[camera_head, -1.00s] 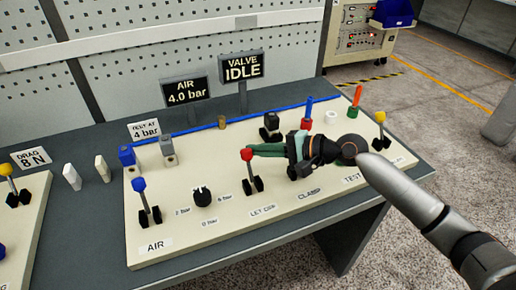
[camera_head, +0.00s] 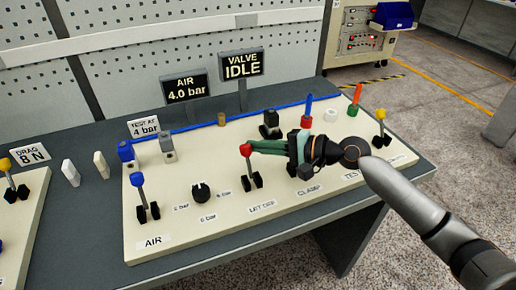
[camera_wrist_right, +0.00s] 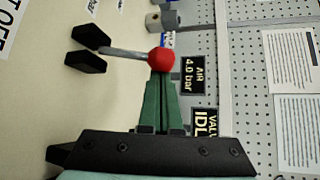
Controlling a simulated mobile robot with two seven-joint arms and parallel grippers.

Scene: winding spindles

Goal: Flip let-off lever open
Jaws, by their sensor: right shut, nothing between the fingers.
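The let-off lever (camera_head: 247,165) has a red ball knob on a grey stem between two black brackets, above the "LET OFF" label on the cream panel. In the head view the stem stands nearly upright. My right gripper (camera_head: 254,147) comes in from the right with its green fingers shut, empty, and their tips at the red knob. In the right wrist view the fingertips (camera_wrist_right: 163,80) are right by the red knob (camera_wrist_right: 161,60) and appear to touch it. The wrist view also shows the stem and black brackets. My left gripper is not in view.
The panel (camera_head: 215,240) also carries a blue-knob air lever (camera_head: 138,182), a black dial (camera_head: 201,192) and a yellow-knob lever (camera_head: 380,116). Signs read "AIR 4.0 bar" (camera_head: 186,87) and "VALVE IDLE" (camera_head: 241,64).

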